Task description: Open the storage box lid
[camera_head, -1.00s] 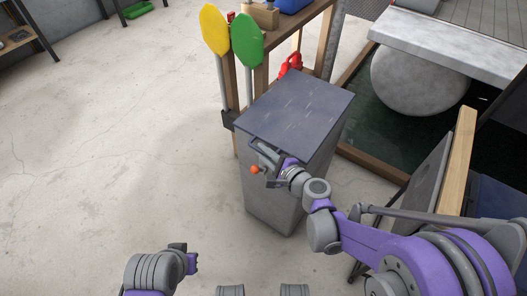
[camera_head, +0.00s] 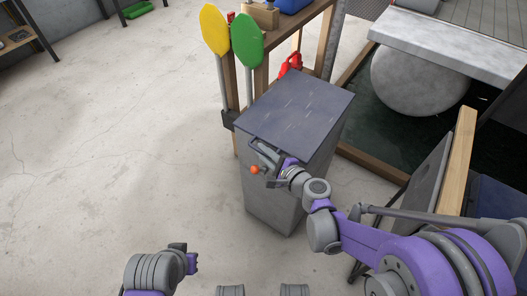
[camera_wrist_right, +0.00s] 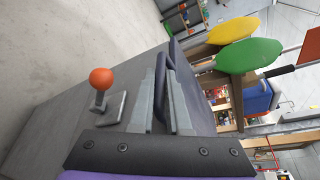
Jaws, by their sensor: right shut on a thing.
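The storage box (camera_head: 268,205) is a tall grey bin with a flat dark blue-grey lid (camera_head: 305,105). The lid looks level and down on the box. A dark loop handle (camera_wrist_right: 164,58) sits at the lid's front edge. My right gripper (camera_head: 264,158) is at that edge, with its fingers (camera_wrist_right: 166,85) shut on the handle in the right wrist view. An orange ball knob (camera_head: 255,170) on a small grey plate stands out from the box front, beside the fingers. My left gripper (camera_head: 190,258) is low in the head view, away from the box; its fingers are unclear.
A wooden shelf with a yellow paddle (camera_head: 214,28) and a green paddle (camera_head: 248,40) stands behind the box. A panel with a wooden edge (camera_head: 457,160) is at the right. The concrete floor (camera_head: 110,150) to the left is clear.

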